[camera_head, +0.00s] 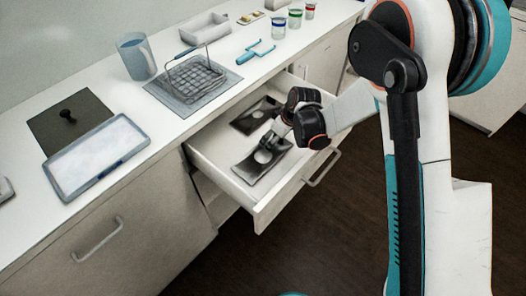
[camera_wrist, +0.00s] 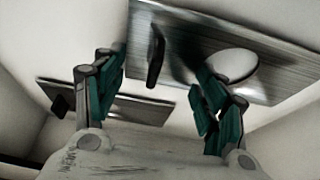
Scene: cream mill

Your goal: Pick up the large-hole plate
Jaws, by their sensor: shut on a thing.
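The large-hole plate (camera_head: 250,171) is a dark metal sheet with a round pale hole, in the near part of the open drawer. In the wrist view the large-hole plate (camera_wrist: 185,45) fills the top, with its hole at the right and a black upright handle (camera_wrist: 155,55) on it. My gripper (camera_head: 272,139) reaches down over this plate. In the wrist view my gripper (camera_wrist: 155,68) has a teal-padded finger on each side of the handle and is shut on the plate; the exact contact is unclear.
A second plate (camera_head: 244,122) with a smaller hole lies farther back in the drawer (camera_head: 225,189). The counter above holds a blue mug (camera_head: 134,58), a wire basket (camera_head: 195,80), a blue-rimmed tray (camera_head: 95,157) and several jars. Drawer walls stand close around the gripper.

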